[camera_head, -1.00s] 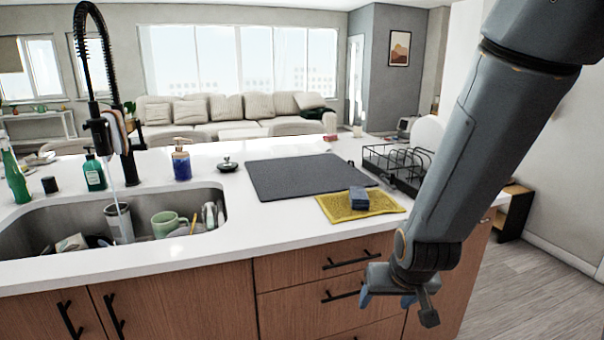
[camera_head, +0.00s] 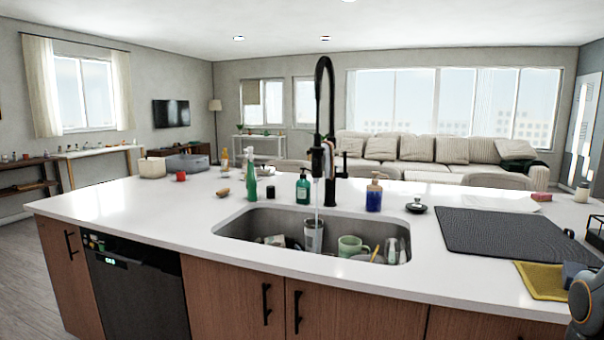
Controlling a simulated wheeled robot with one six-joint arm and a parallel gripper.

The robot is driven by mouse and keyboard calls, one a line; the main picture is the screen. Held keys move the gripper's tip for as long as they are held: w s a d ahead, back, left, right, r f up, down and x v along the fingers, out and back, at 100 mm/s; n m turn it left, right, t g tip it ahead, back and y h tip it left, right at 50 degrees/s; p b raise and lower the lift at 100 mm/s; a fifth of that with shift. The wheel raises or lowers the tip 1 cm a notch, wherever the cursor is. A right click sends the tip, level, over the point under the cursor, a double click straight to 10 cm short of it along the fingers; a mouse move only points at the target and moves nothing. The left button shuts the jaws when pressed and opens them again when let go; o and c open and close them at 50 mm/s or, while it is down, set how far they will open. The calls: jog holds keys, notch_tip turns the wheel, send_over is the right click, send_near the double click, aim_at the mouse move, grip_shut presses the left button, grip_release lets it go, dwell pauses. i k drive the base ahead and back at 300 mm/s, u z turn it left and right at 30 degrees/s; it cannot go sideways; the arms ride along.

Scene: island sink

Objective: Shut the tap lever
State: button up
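The black tap (camera_head: 325,130) with a tall arched spring neck stands behind the sink, near the middle of the picture. A thin stream of water (camera_head: 317,195) runs from its spout into a grey cup (camera_head: 313,236) in the sink. A thin dark upright piece, which looks like the tap lever (camera_head: 344,168), shows at the right side of the tap body. Its exact position is hard to tell at this size. Only a rounded grey part of my arm shows at the lower right edge, well right of the tap. My gripper is out of view.
The sink (camera_head: 228,232) holds a green mug (camera_head: 350,246) and other dishes. A green bottle (camera_head: 303,188) and a blue pump bottle (camera_head: 374,194) flank the tap. A dark mat (camera_head: 500,232) and yellow cloth (camera_head: 540,282) lie right. The counter left of the sink is mostly clear.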

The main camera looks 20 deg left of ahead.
aim_at(345, 175)
jog(key=u, duration=1.2)
jog(key=i, duration=0.6)
jog(key=z, duration=0.15)
